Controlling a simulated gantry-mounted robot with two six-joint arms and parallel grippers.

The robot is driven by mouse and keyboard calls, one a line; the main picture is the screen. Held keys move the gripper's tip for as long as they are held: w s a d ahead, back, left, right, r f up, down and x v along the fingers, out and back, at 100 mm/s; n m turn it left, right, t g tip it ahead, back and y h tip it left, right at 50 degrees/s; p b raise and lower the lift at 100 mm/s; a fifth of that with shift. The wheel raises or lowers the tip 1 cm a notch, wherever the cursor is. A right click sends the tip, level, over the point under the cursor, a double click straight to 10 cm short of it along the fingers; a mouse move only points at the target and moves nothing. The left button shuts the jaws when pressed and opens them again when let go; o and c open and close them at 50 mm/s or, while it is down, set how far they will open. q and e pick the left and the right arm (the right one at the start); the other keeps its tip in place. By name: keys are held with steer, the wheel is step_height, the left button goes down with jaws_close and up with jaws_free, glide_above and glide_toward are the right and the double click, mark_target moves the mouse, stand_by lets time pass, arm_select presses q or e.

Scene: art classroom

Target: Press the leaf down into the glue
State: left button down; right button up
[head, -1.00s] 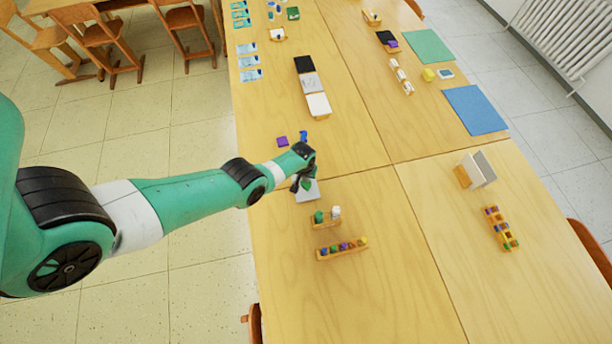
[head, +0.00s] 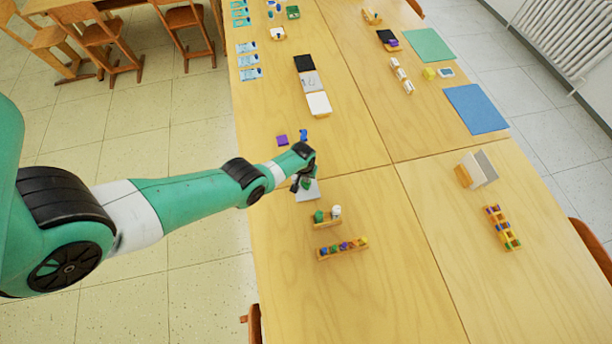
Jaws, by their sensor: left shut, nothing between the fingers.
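A small green leaf (head: 307,184) lies on a pale grey-white card (head: 308,195) near the left edge of the table. My left gripper (head: 297,185) points down over the card's upper left part, right beside the leaf. It is shut with nothing in it. The arm covers part of the card, and I cannot tell whether the fingertips touch the leaf. Any glue under the leaf is hidden. My right gripper is out of view.
A wooden holder with a green and a white-topped bottle (head: 336,211) and a rack of coloured pieces (head: 343,249) stand just below the card. A purple block (head: 282,140) and a blue item (head: 303,134) lie above. The table's front middle is clear.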

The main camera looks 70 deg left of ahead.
arm_select(q)
steer(key=shift+f+b, duration=0.35)
steer(key=shift+f, duration=0.05)
steer(key=shift+r, duration=0.1)
stand_by(0.8)
step_height(320, 180, up, 7)
steer(key=p, duration=0.7)
stand_by(0.6)
